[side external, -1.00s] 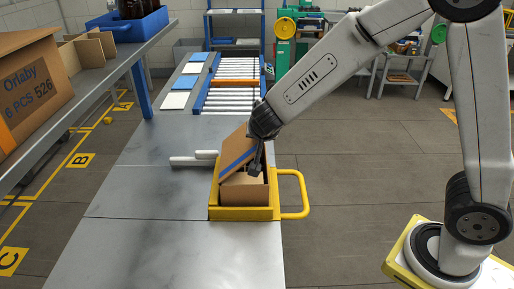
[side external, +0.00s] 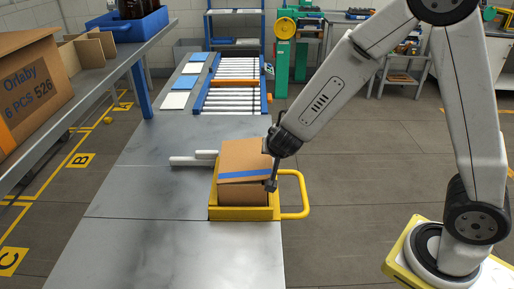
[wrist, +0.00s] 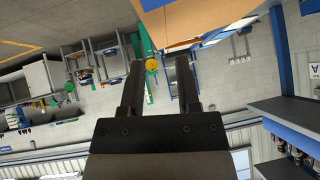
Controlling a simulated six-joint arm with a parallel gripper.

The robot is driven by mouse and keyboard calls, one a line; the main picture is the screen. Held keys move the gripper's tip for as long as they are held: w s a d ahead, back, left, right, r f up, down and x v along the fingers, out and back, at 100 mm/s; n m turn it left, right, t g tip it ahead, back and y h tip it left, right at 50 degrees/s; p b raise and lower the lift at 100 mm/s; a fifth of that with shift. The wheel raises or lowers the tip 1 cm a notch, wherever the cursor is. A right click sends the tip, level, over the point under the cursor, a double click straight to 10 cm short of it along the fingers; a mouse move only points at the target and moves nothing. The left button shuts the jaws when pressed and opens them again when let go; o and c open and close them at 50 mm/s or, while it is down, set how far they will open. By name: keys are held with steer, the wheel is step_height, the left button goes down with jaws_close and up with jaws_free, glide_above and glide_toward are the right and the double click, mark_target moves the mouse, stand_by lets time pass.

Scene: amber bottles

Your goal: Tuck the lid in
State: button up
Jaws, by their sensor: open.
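The cardboard box (side external: 243,196) sits in a yellow holder (side external: 240,213) on the grey metal bench. Its brown lid (side external: 243,155), with a blue stripe near the front edge, lies over the box top, and a thin dark line shows between its front edge and the box front. Whether a flap is inside is hidden. My gripper (side external: 271,186) is at the right front corner of the lid, pointing down; I cannot tell if it touches. In the wrist view my open, empty fingers (wrist: 158,66) show, with the cardboard (wrist: 205,20) beyond them at the top.
A yellow handle loop (side external: 303,195) sticks out at the right of the holder. White rods (side external: 193,160) lie to its left. A shelf with a large carton (side external: 30,95) and a blue crate (side external: 128,24) stands at left. The front bench is clear.

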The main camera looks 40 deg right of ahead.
steer(key=v, duration=0.7)
steer(key=shift+s+r, duration=0.15)
steer(key=shift+r, duration=0.05)
steer(key=shift+a, duration=0.15)
jaws_close()
steer(key=w+d+r+g+y, duration=0.4)
steer(key=w+r+g, duration=0.2)
steer(key=w+g, duration=0.2)
steer(key=shift+w+d+r, duration=0.2)
steer(key=shift+w, duration=0.1)
stand_by(0.4)
